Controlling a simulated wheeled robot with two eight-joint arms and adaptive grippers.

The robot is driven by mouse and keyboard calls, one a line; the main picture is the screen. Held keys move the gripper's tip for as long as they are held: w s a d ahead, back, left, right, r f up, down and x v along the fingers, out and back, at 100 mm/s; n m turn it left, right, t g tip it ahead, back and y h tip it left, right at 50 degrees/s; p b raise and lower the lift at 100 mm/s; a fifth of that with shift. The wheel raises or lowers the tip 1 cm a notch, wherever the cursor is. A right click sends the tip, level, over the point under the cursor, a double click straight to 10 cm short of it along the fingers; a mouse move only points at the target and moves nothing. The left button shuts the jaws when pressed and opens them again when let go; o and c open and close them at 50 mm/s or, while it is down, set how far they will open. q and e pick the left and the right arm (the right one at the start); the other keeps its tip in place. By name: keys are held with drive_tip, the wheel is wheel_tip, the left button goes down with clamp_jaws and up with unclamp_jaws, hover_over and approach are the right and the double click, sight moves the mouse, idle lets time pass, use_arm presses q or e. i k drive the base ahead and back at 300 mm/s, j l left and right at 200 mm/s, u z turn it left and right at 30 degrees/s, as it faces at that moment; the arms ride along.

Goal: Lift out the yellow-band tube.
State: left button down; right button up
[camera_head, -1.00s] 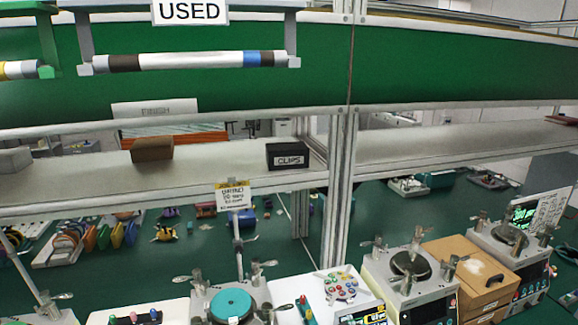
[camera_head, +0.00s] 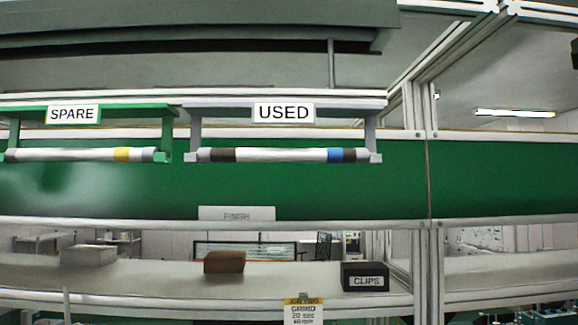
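The yellow-band tube (camera_head: 80,154) lies level in the green bracket (camera_head: 90,110) labelled SPARE, at the upper left of the head view. It is white with one yellow band near its right end and grey ends. A second tube (camera_head: 280,155), white with dark bands and a blue band, lies in the grey bracket (camera_head: 375,125) labelled USED, just to the right. Neither of my grippers shows in the head view.
Below the brackets runs a pale shelf (camera_head: 130,277). On it stand a grey block (camera_head: 88,255), a brown block (camera_head: 224,262) and a black CLIPS box (camera_head: 365,277). A FINISH sign (camera_head: 236,213) is on the green panel. An upright metal post (camera_head: 428,270) stands right of the box.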

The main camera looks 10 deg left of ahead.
sight(118, 154)
drive_tip(key=u, duration=1.7)
